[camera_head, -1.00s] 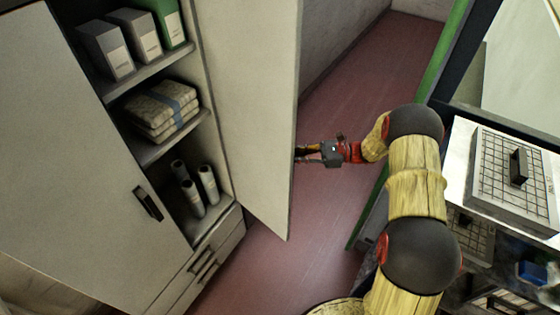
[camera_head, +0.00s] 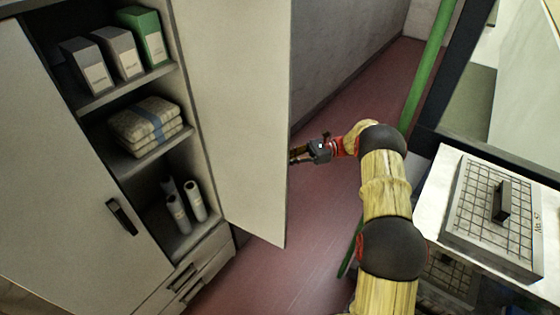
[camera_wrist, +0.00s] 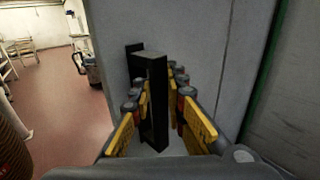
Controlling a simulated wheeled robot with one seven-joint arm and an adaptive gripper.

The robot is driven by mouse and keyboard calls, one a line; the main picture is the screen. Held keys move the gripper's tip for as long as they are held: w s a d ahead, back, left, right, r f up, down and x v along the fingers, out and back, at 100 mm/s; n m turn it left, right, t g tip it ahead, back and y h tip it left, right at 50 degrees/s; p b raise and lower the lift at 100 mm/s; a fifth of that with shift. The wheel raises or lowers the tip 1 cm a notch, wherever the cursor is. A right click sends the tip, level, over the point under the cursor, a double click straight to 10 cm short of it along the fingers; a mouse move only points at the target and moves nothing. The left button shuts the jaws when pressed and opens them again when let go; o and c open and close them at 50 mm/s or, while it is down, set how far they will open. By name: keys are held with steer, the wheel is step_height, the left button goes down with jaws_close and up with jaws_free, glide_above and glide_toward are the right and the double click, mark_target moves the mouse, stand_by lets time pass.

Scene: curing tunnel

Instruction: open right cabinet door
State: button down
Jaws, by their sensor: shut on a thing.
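The right cabinet door (camera_head: 235,115) stands wide open, swung out from the cabinet, with its inner face toward the head camera. Its outer face (camera_wrist: 195,40) shows in the wrist view with a black bar handle (camera_wrist: 152,100). My gripper (camera_head: 304,155) is at the free edge of the door, on its outer side. In the wrist view my gripper (camera_wrist: 160,110) has its yellow and black fingers on both sides of the handle, shut on it. The handle is hidden behind the door in the head view. The left cabinet door (camera_head: 75,175) is closed, with a black handle (camera_head: 122,217).
Open shelves hold boxes (camera_head: 117,50), folded cloth (camera_head: 145,127) and white rolls (camera_head: 178,205). Drawers (camera_head: 190,275) lie below. Reddish floor (camera_head: 290,265) is clear between.

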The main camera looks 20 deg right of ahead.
steer(key=shift+s+d+f, duration=0.15)
steer(key=shift+f, duration=0.05)
steer(key=c, duration=2)
jaws_free()
steer(key=shift+d+r, duration=0.1)
steer(key=shift+d, duration=0.05)
steer(key=shift+o, duration=1.4)
steer(key=shift+r, duration=0.1)
steer(key=d, duration=0.7)
steer(key=shift+d, duration=0.15)
